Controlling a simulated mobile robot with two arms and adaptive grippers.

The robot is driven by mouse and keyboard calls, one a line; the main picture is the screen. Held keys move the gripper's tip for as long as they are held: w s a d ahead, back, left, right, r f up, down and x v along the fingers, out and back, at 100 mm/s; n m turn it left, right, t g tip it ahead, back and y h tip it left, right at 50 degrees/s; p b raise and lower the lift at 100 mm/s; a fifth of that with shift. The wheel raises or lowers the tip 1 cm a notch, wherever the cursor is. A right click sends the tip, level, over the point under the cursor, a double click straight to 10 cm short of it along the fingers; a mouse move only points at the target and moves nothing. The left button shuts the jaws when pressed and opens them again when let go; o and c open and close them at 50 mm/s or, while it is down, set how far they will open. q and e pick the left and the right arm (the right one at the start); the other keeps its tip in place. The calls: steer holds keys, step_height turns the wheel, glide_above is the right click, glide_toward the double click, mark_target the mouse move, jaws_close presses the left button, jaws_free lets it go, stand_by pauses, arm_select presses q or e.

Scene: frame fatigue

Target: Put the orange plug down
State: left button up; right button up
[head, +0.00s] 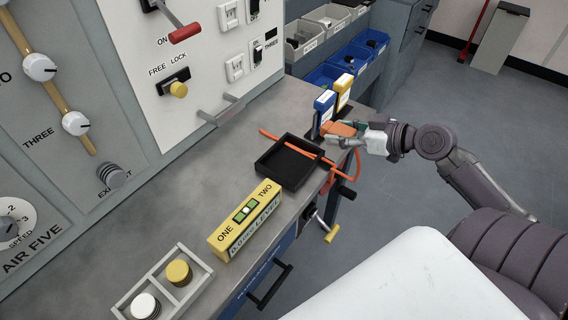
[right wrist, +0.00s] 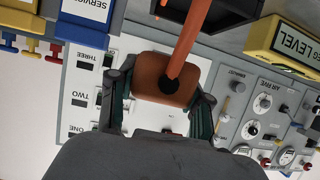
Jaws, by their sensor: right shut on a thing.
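The orange plug (head: 340,128) is held by my right gripper (head: 350,138) near the front edge of the grey bench, beside the blue and yellow upright blocks. In the right wrist view the plug (right wrist: 150,78) sits between the two fingers of my right gripper (right wrist: 162,100), which are shut on it. Its orange cable (right wrist: 188,35) runs up out of that picture. In the head view the orange cable (head: 290,143) lies across the black tray (head: 262,166), and part hangs over the bench edge. The plug's underside is hidden. My left gripper is not in view.
A blue block (head: 323,108) and a yellow block (head: 342,92) stand just behind the plug. A yellow level (head: 245,220) and a grey holder with two knobs (head: 122,309) lie nearer on the bench. The wall panel (head: 205,70) bounds the left; bins (head: 305,40) stand behind.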

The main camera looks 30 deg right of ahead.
steer(key=shift+w+d+f, duration=0.15)
steer(key=shift+w, duration=0.05)
steer(key=w+a+f, duration=0.1)
steer(key=w+a+f+p, duration=0.1)
steer(key=w+a, duration=0.1)
steer(key=shift+f, duration=0.1)
steer(key=p, duration=0.1)
glide_above(293, 164)
steer(key=f, duration=0.4)
steer(key=shift+d, duration=0.25)
steer(key=shift+w+a+f, duration=0.15)
steer(key=shift+a+f, duration=0.05)
steer(key=shift+f, duration=0.4)
step_height(293, 164, down, 3)
steer(key=shift+f, duration=0.2)
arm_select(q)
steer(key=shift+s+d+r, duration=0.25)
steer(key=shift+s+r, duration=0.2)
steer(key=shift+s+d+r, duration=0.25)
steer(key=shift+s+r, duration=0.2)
